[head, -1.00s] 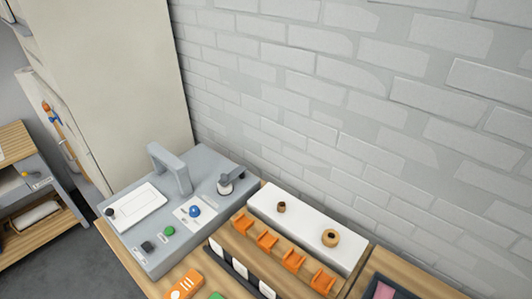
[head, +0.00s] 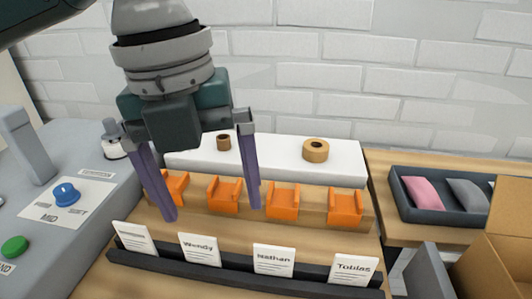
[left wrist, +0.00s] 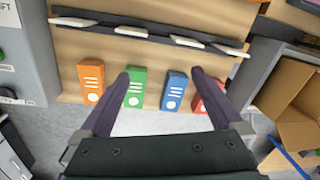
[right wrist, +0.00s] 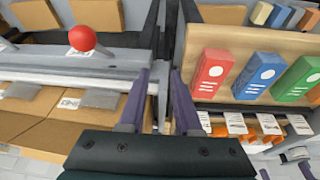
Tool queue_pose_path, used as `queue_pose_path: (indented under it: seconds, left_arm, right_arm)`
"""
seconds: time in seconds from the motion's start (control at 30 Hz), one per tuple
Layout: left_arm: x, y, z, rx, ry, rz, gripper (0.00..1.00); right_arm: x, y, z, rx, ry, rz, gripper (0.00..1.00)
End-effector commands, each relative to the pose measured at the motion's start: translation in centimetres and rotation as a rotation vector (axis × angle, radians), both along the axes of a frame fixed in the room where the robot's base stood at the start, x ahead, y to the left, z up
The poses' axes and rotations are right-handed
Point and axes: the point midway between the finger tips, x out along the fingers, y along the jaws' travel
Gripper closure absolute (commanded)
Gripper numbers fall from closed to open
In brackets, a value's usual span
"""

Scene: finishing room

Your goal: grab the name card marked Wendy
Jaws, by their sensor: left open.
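The name card marked Wendy (head: 199,249) is white and leans in a dark rail (head: 225,277), second from the left. My left gripper (head: 212,208) is open above and behind the card in the head view, with nothing between its fingers. In the left wrist view the cards show nearly edge-on, and the second from the left (left wrist: 131,31) is farther out than the open fingertips (left wrist: 160,75). My right gripper (right wrist: 159,74) shows only in the right wrist view, its fingers apart by a narrow gap and empty. There the cards' writing is too small to read.
Cards marked Nathan (head: 274,260) and Tobias (head: 353,269) stand to the right. Several orange holders (head: 283,202) sit behind the rail. A control panel (head: 40,205) is at left. A tray (head: 440,210) and cardboard box (head: 505,250) are at right. Coloured blocks (left wrist: 134,90) lie in front.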

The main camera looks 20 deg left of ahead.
Motion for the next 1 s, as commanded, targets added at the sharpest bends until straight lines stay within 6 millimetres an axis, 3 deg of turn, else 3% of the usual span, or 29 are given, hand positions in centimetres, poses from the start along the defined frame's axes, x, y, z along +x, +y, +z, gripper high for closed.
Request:
queue_pose_path:
  seconds: [0.03,0.23,0.37,0.77,1.0]
  left_arm:
    - [0.7,1.2,-3.3,0.029,0.0,-0.057,0.0]
    - [1.6,4.0,-5.4,0.077,0.032,-0.23,0.0]
    - [1.8,4.8,-5.8,0.085,0.043,-0.275,0.0]
    - [1.8,4.9,-10.4,0.086,0.046,-0.286,0.0]
    - [1.8,5.4,-14.1,0.085,0.048,-0.286,0.0]
  right_arm:
    - [0.0,-0.1,-4.3,-0.005,-0.001,0.002,0.68]
    - [0.1,-0.5,-8.7,-0.016,-0.002,0.007,0.68]
    - [0.1,-0.5,-9.6,-0.016,-0.002,0.007,0.68]
    - [0.1,-0.3,-10.3,-0.012,-0.003,0.006,0.68]
    - [0.1,-0.2,-11.2,-0.007,-0.003,0.003,0.68]
